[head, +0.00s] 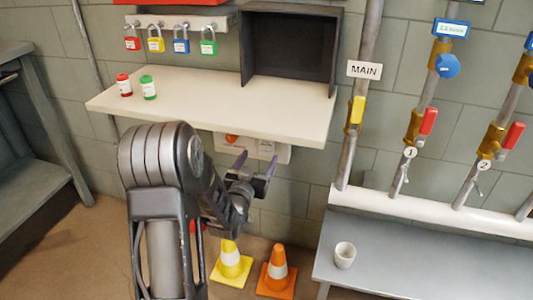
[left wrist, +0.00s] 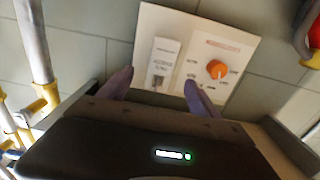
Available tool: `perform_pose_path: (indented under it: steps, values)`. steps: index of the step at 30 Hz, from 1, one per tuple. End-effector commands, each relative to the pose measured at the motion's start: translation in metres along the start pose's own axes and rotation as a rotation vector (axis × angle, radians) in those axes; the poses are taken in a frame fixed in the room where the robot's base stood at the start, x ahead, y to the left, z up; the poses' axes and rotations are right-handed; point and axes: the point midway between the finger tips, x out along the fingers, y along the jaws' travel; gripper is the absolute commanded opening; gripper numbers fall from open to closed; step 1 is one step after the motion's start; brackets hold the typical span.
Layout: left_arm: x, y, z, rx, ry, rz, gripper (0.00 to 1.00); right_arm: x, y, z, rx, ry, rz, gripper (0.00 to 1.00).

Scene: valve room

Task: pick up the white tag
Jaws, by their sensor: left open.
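The white panel (head: 282,152) is on the wall under the shelf. In the left wrist view, the panel (left wrist: 230,100) carries a white rectangular piece (left wrist: 165,52) with small print and a dark square at its lower end. I cannot tell whether this is the white tag. Round white tags numbered 1 (head: 410,152) and 2 (head: 484,165) show on the pipes at right. My left gripper (head: 256,165) is open and empty just below the shelf's front edge, before the panel. Its fingers (left wrist: 157,86) point at the panel, apart from it. My right gripper is out of view.
The cream shelf (head: 215,108) holds a red jar (head: 124,86), a green jar (head: 148,88) and a black open box (head: 290,50). Padlocks hang above. Cones (head: 277,272) stand on the floor below.

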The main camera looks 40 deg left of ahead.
Motion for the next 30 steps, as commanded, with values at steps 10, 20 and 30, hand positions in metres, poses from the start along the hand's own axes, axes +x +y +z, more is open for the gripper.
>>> perform_pose_path:
  steps: [10, 20, 30]
  values:
    - [0.008, 0.001, 0.001, -0.001, -0.004, 0.001, 0.73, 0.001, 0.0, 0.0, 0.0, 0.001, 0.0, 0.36]
    - [0.026, 0.0, 0.0, -0.002, -0.005, 0.0, 0.73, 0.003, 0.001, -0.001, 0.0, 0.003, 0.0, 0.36]
    - [0.044, -0.001, 0.004, -0.001, -0.004, 0.002, 0.73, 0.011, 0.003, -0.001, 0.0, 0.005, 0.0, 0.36]
